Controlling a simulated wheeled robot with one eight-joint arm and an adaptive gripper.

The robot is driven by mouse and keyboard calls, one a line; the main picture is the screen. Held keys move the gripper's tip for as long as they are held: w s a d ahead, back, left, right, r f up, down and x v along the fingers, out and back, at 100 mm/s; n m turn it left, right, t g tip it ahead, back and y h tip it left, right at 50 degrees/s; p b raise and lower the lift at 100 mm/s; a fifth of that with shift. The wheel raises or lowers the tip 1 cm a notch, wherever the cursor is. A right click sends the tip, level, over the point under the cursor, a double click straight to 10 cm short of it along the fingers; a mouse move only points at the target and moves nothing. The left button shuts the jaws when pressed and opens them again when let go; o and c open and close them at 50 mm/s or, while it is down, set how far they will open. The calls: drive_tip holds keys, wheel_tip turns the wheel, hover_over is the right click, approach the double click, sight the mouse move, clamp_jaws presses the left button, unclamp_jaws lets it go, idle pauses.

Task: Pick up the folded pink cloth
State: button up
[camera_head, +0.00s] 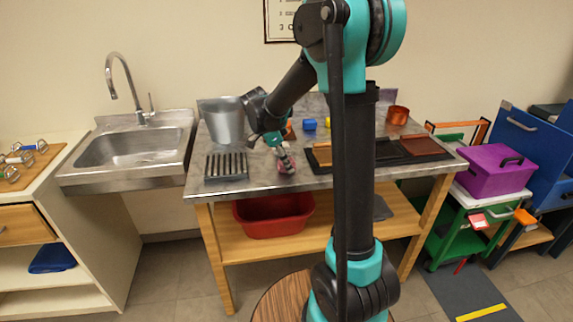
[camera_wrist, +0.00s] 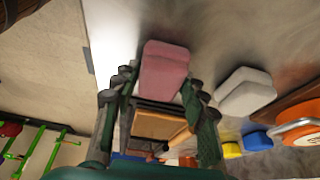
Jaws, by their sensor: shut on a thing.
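The folded pink cloth (camera_wrist: 165,68) is a small rounded pink bundle between my fingertips in the wrist view. In the head view the cloth (camera_head: 286,166) shows at the front part of the metal-topped table (camera_head: 255,184), low at the tabletop. My gripper (camera_head: 282,156) points down there, and in the wrist view my gripper (camera_wrist: 160,88) has a finger on each side of the cloth, shut on it. I cannot tell whether the cloth still touches the tabletop.
A slotted dark rack (camera_head: 226,167) lies left of my gripper, with a metal bucket (camera_head: 224,124) behind it. A blue block (camera_head: 309,124) and a yellow block (camera_head: 327,121) sit farther back. A dark tray (camera_head: 430,150) is to the right. A white block (camera_wrist: 244,92) is near the cloth.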

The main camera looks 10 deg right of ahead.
drive_tip(key=shift+r, duration=0.15)
wheel_tip(320, 180, up, 20)
drive_tip(key=shift+f, duration=0.15)
